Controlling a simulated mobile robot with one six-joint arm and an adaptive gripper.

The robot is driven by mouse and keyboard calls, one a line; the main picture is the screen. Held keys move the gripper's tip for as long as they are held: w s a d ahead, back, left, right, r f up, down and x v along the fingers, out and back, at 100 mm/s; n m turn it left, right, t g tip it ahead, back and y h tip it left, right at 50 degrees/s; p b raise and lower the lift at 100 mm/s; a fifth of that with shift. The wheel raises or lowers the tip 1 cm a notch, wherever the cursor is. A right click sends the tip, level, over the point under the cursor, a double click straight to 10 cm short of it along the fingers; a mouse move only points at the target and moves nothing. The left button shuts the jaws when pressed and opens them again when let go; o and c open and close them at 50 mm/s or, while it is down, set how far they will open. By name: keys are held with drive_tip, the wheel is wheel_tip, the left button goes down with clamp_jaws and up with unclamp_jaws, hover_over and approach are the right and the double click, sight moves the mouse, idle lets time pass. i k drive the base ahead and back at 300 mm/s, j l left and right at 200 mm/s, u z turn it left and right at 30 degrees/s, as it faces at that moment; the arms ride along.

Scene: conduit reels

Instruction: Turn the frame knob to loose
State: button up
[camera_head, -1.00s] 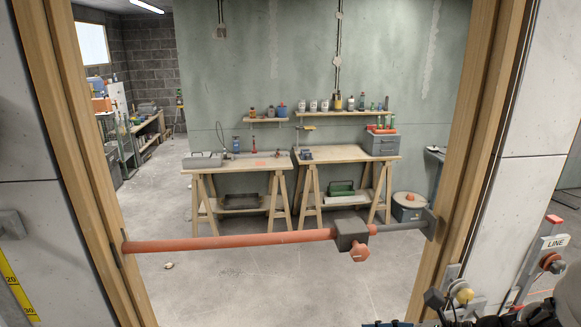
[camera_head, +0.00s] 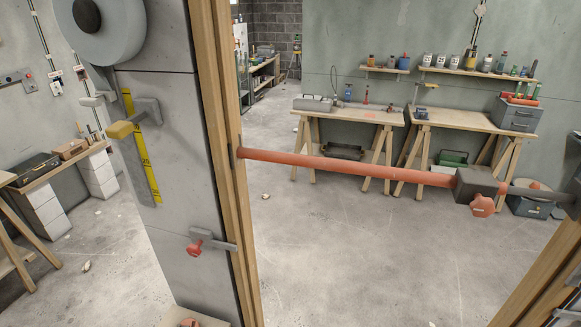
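A red bar (camera_head: 345,168) spans the wooden door frame (camera_head: 222,150). Near its right end is a dark grey clamp block (camera_head: 478,184) with a red knob (camera_head: 482,206) hanging under it. A second red knob (camera_head: 194,247) sits on a grey bracket (camera_head: 219,244) low on the pillar, with the bracket reaching the frame's left post. I cannot tell from marks which one is the frame knob, and no "loose" label is legible. My gripper is not in view.
A grey pillar (camera_head: 180,210) carries a yellow-ended handle (camera_head: 120,129), a yellow scale (camera_head: 149,168) and a large grey reel (camera_head: 110,28). Two workbenches (camera_head: 346,113) stand beyond the doorway. A bench with a dark case (camera_head: 33,168) is at left. The floor between is mostly clear.

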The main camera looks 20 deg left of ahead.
sight(194, 249)
drive_tip(key=u, duration=1.65)
drive_tip(key=i+l+u, duration=0.15)
drive_tip(key=i+u, duration=0.25)
drive_tip(key=i+l+u, duration=0.45)
drive_tip(key=i, duration=0.15)
drive_tip(key=j, duration=0.1)
